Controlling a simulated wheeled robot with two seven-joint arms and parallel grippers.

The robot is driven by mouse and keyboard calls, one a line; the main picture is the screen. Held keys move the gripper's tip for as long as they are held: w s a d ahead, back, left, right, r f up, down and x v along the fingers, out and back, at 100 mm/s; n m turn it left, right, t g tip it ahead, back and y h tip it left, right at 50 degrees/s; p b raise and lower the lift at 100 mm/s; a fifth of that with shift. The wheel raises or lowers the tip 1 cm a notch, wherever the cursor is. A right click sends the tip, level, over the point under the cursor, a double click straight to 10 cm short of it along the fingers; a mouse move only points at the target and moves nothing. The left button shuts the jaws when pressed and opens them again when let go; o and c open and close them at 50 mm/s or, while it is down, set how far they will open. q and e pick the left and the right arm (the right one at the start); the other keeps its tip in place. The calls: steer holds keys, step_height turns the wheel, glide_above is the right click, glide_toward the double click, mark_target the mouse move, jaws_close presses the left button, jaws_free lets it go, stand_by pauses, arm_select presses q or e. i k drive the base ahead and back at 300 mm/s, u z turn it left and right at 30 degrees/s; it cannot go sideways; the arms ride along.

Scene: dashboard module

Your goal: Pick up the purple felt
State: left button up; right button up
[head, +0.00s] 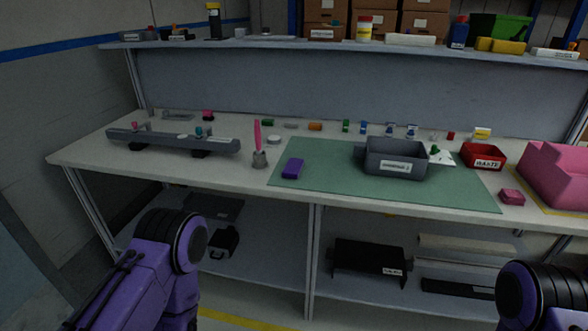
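The purple felt (293,168) is a small purple block lying on the left end of the green mat (330,180) on the workbench. My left arm comes in at the lower left and my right arm at the lower right, both below and in front of the bench. Neither gripper shows in the head view.
A grey bin (396,157) stands on the mat, right of the felt. A dark dashboard bar (173,141) lies at left, a red bin (484,156) and pink block (558,178) at right. The bench's front edge is clear near the felt.

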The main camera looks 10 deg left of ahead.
mark_target(293, 168)
steer(key=k, duration=0.5)
steer(key=u, duration=1.4)
steer(key=i, duration=1.3)
steer(key=z, duration=1.4)
